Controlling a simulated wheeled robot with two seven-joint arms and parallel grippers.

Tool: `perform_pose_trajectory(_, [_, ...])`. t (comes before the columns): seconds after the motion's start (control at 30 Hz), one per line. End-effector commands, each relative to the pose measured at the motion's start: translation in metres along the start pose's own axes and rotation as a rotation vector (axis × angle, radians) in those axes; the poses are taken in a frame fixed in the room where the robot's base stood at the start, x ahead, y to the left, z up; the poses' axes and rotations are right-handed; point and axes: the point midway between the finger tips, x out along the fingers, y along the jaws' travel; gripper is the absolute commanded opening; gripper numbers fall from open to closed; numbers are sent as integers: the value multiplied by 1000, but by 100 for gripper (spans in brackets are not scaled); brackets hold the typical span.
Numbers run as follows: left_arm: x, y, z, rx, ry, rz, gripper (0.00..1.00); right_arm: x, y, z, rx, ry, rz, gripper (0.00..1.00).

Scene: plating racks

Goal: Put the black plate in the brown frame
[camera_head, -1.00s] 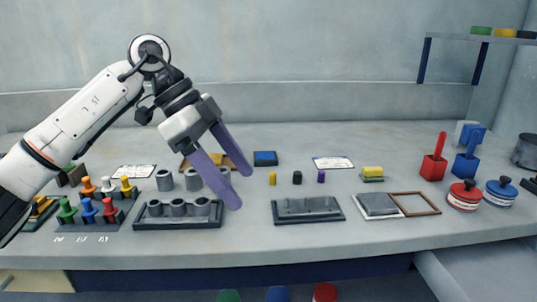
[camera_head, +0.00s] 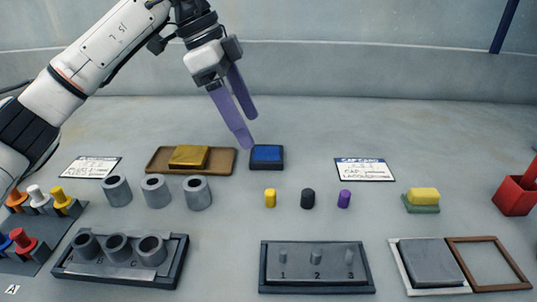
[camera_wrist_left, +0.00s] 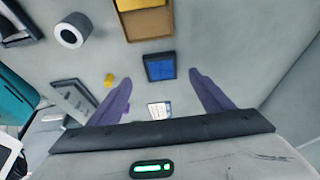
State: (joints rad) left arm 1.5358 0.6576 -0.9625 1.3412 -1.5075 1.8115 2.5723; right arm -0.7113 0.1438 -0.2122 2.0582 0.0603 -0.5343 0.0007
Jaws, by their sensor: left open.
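A dark grey plate (camera_head: 430,262), the darkest plate I see, lies flat over a white frame at the front right in the head view. The brown frame (camera_head: 490,263) lies flat directly to its right, and the grey tabletop shows through it. My left gripper (camera_head: 246,130) is open and empty, held above the table near the blue block, well to the left of the plate and frame. In the left wrist view its two purple fingers (camera_wrist_left: 158,100) are spread apart with nothing between them. My right gripper is not in view.
Below the gripper are a blue block (camera_head: 266,156) and a brown tray (camera_head: 222,160) with a gold block. A peg rack (camera_head: 315,289), grey cylinders (camera_head: 156,192) and a yellow sponge (camera_head: 423,195) stand nearby. A red holder (camera_head: 515,195) is at the right.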

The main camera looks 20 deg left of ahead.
Motion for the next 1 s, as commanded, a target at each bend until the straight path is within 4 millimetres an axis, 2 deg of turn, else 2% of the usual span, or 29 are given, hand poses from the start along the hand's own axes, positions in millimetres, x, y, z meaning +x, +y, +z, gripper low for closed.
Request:
perform_pose_trajectory(0.03, [10, 1, 1, 1, -2, 3, 73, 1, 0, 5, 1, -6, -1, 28])
perform_pose_trajectory(0.27, [28, 0, -1, 1, 0, 3, 73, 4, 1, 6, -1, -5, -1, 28])
perform_pose_trajectory(0.5, [63, 0, -4, 1, 0, 2, 73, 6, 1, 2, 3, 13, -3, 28])
perform_pose_trajectory(0.77, [68, 0, -4, 1, 1, 1, 73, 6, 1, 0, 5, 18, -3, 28])
perform_pose_trajectory(0.87, [68, -1, -4, 1, 1, 1, 60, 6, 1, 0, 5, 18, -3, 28])
perform_pose_trajectory(1.0, [67, -1, -4, 1, 1, 1, 36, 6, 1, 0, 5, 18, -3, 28])
